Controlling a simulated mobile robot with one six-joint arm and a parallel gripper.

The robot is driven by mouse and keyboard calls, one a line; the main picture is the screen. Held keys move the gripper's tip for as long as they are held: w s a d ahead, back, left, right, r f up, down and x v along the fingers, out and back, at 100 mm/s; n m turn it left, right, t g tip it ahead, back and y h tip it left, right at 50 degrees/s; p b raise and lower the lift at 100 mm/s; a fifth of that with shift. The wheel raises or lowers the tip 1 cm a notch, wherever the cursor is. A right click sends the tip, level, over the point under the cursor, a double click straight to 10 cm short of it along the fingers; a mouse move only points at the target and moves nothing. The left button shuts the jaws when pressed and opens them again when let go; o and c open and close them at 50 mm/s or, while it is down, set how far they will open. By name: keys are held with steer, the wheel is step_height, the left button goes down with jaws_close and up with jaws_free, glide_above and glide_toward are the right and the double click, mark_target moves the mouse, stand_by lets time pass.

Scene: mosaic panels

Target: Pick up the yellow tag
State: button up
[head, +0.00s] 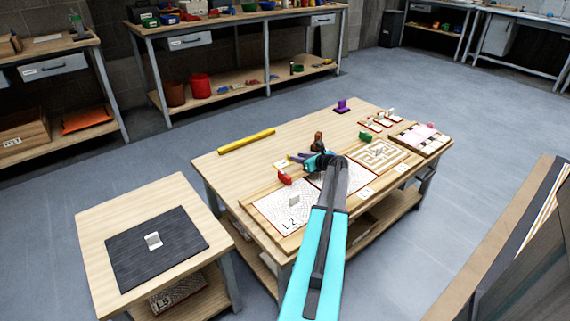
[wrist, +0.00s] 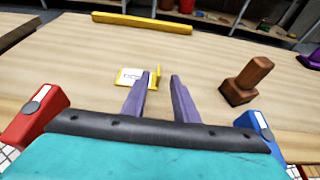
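The yellow tag (wrist: 131,77) lies on the wooden table beyond my gripper in the wrist view. It has a pale labelled plate and a small upright yellow piece. In the head view the tag (head: 281,163) is small, just left of my gripper (head: 297,158). My gripper (wrist: 162,77) is open, with two purple fingers apart and nothing held. The upright yellow piece shows just right of the left fingertip, within the gap as seen. The left finger covers part of the tag. I cannot tell whether they touch.
A brown stamp-like piece (wrist: 245,80) stands to the right of the fingers. A yellow bar (head: 247,141) lies toward the back of the table. A red block (wrist: 35,115) and a blue block (wrist: 262,130) flank my gripper. White panels (head: 288,209) lie at the front.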

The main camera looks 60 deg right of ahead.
mark_target(283, 161)
steer(key=shift+b+x, duration=0.35)
steer(key=shift+x, duration=2.2)
steer(key=shift+a, duration=0.15)
steer(key=shift+c, duration=0.6)
jaws_close()
